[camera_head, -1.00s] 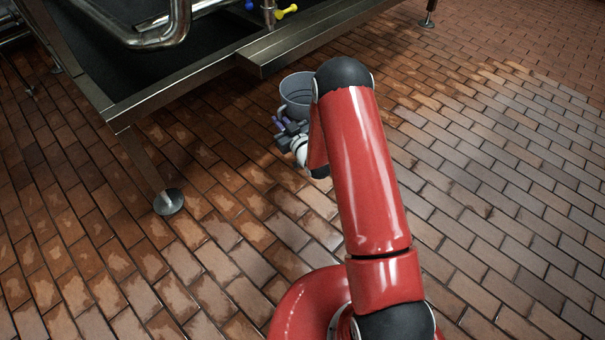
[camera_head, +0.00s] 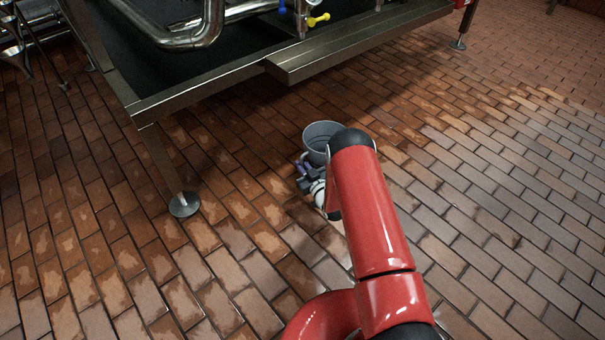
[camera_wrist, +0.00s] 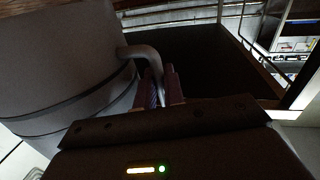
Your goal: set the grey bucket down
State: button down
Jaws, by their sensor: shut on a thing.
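The grey bucket (camera_head: 321,133) is in the head view, in front of the steel frame's ledge, its open top facing up. My red arm hides its right side and lower part. My gripper (camera_head: 304,166) is at the bucket's near left side. In the wrist view the bucket (camera_wrist: 55,60) fills the left, and its curved grey handle (camera_wrist: 143,52) runs between the purple fingers of my gripper (camera_wrist: 160,90), which are shut on it. The bucket's base is hidden, so I cannot tell whether it touches the floor.
A steel frame (camera_head: 200,92) with pipes and a yellow valve handle (camera_head: 318,20) stands at the back. Its ledge (camera_head: 360,52) juts out behind the bucket. A frame leg ends in a round foot (camera_head: 184,204) at left. The brick floor (camera_head: 500,180) is clear at right.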

jog(key=shift+f+b, duration=0.3)
jog(key=shift+f, duration=1.45)
jog(key=shift+f, duration=0.55)
jog(key=c, duration=1.5)
grip_release()
jog(key=shift+s+f, duration=0.1)
jog(key=shift+f, duration=0.1)
